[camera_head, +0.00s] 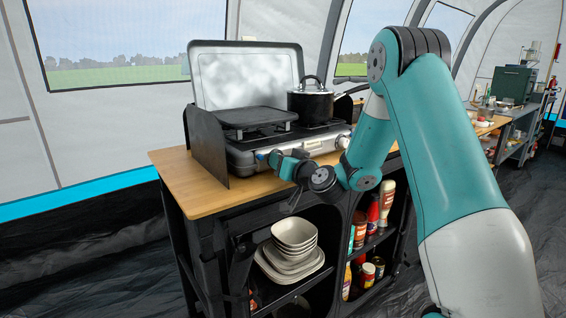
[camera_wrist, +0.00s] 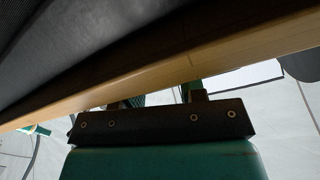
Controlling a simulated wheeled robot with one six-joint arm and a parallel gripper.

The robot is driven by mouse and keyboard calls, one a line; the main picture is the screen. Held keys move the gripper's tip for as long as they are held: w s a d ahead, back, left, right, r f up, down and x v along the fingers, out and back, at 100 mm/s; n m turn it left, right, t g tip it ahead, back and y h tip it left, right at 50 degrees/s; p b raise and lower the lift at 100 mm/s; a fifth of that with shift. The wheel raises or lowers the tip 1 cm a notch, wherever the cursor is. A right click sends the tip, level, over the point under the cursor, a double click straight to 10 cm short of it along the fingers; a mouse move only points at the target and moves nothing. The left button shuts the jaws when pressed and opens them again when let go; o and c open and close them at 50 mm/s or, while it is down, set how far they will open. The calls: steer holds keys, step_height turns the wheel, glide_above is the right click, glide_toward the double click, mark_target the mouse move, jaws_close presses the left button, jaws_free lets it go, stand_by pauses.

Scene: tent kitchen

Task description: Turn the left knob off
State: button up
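The camping stove (camera_head: 250,150) stands on the wooden counter with its lid raised. A small pale spot with a bluish tint (camera_head: 261,156) shows at the left end of its front panel, where the left knob would be; my gripper hides most of that area. Another knob (camera_head: 343,142) shows at the right end. My gripper (camera_head: 283,162) is at the left part of the stove front, close to the panel. I cannot tell whether it touches the knob. In the wrist view my gripper's dark mount (camera_wrist: 160,122) shows, but no clear finger opening and no knob.
A black pot (camera_head: 310,104) stands on the right burner and a dark griddle (camera_head: 255,118) on the left. The wooden counter edge (camera_wrist: 150,80) crosses the wrist view. White dishes (camera_head: 292,250) and several bottles (camera_head: 373,215) fill the shelves below.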

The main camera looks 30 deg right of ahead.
steer(key=shift+o, duration=0.3)
steer(key=shift+s, duration=0.1)
steer(key=shift+s+f+b, duration=0.1)
steer(key=shift+s+b, duration=0.2)
steer(key=shift+b, duration=0.05)
steer(key=s+b, duration=1.4)
steer(key=s, duration=0.2)
steer(key=shift+s+r, duration=0.35)
steer(key=shift+a, duration=0.1)
